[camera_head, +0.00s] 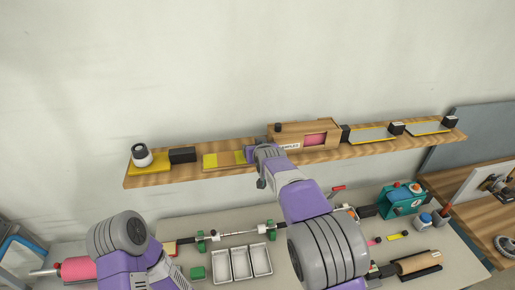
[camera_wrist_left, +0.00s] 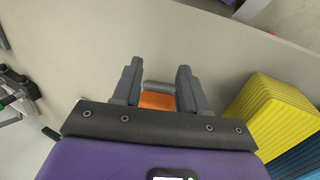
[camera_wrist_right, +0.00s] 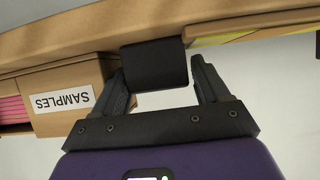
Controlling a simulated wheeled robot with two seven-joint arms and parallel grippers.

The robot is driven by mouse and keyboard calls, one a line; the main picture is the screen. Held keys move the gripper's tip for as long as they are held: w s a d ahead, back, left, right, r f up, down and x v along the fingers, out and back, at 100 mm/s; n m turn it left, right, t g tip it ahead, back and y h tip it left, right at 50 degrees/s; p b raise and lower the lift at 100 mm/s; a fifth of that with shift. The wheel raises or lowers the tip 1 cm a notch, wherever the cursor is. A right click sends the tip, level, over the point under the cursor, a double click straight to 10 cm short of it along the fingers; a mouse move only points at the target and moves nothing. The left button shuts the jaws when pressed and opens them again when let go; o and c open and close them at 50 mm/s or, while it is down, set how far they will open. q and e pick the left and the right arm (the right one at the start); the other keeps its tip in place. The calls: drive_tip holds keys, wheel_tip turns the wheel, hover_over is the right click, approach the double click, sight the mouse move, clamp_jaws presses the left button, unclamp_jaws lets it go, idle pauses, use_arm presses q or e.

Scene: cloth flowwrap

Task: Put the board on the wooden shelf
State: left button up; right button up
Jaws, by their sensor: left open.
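The long wooden shelf (camera_head: 200,171) runs along the wall. A flat brown and yellow piece (camera_head: 226,159) lies on it, left of my right gripper (camera_head: 256,160); I cannot tell for sure whether it is the board. In the right wrist view, my right gripper (camera_wrist_right: 160,76) has its fingers wide apart at a black block (camera_wrist_right: 155,63) by the shelf; whether they clasp it is unclear. The head view hides this block behind the gripper. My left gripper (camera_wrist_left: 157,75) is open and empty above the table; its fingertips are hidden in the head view.
A SAMPLES box (camera_head: 303,135), a white roll (camera_head: 141,154), several black blocks and yellow-edged grey panels (camera_head: 373,135) stand along the shelf. Below, the table holds white trays (camera_head: 240,263), a teal machine (camera_head: 401,199) and a wooden roller (camera_head: 416,262). A yellow stack (camera_wrist_left: 270,115) shows in the left wrist view.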

use_arm(q)
drive_tip(key=shift+r, duration=0.2)
use_arm(e)
drive_tip(key=shift+d+r, duration=0.1)
drive_tip(key=shift+r, duration=0.1)
use_arm(q)
drive_tip(key=shift+f, duration=0.15)
use_arm(e)
drive_tip(key=shift+s+r, duration=0.15)
drive_tip(key=shift+s, duration=0.15)
use_arm(q)
drive_tip(key=shift+f+b, duration=0.4)
use_arm(e)
drive_tip(key=v, duration=1.1)
drive_tip(key=shift+s, duration=0.15)
